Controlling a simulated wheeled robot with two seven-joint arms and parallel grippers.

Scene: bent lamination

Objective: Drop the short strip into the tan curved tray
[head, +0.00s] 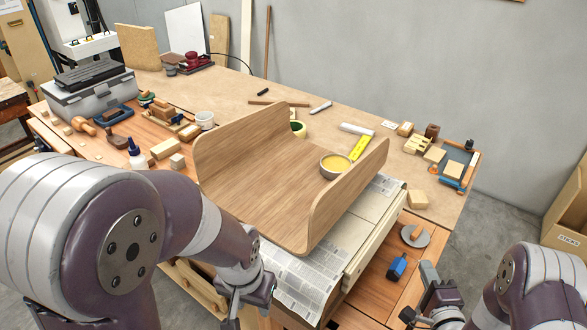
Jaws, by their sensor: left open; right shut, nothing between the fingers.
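The tan curved tray (250,165) is a wood-grain sheet with upturned left and right sides, sitting in the middle of the bench. A bowl (335,172) with yellow contents stands inside it, near the right side. A short yellow strip (360,148) shows near the tray's back right; I cannot tell whether it lies in the tray or behind it, or whether it is the task's strip. My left gripper (236,306) is open in front of the tray, low in the picture and partly hidden by its arm. My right gripper (424,297) is shut and empty, right of the tray.
Newspaper (302,282) and pale boards (370,220) lie under the tray. A blue tool (397,267) and a grey disc (414,236) lie near my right gripper. A brown stick (279,103) lies behind the tray.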

